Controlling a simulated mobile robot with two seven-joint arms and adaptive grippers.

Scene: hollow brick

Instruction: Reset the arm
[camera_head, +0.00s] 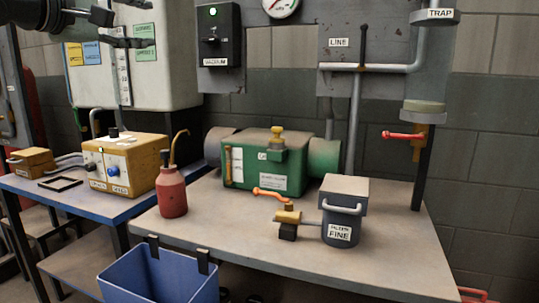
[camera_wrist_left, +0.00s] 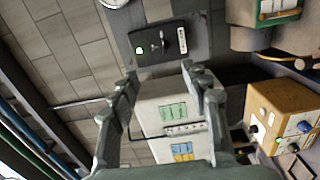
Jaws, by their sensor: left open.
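My left gripper (camera_head: 132,22) is at the upper left in the head view, in front of the white cabinet (camera_head: 170,70). Its two dark fingers are spread apart with nothing between them. In the left wrist view the gripper (camera_wrist_left: 159,74) also shows open, with the cabinet (camera_wrist_left: 168,100) behind its fingers and a black switch box (camera_wrist_left: 160,42) beyond the tips. My right gripper is not in view.
A grey table holds a green pump (camera_head: 250,180), a red oil can (camera_head: 172,192) and a grey filter canister (camera_head: 343,225). A yellow box (camera_head: 125,165) stands on the blue table (camera_head: 60,200). A blue bin (camera_head: 160,278) hangs at the front edge.

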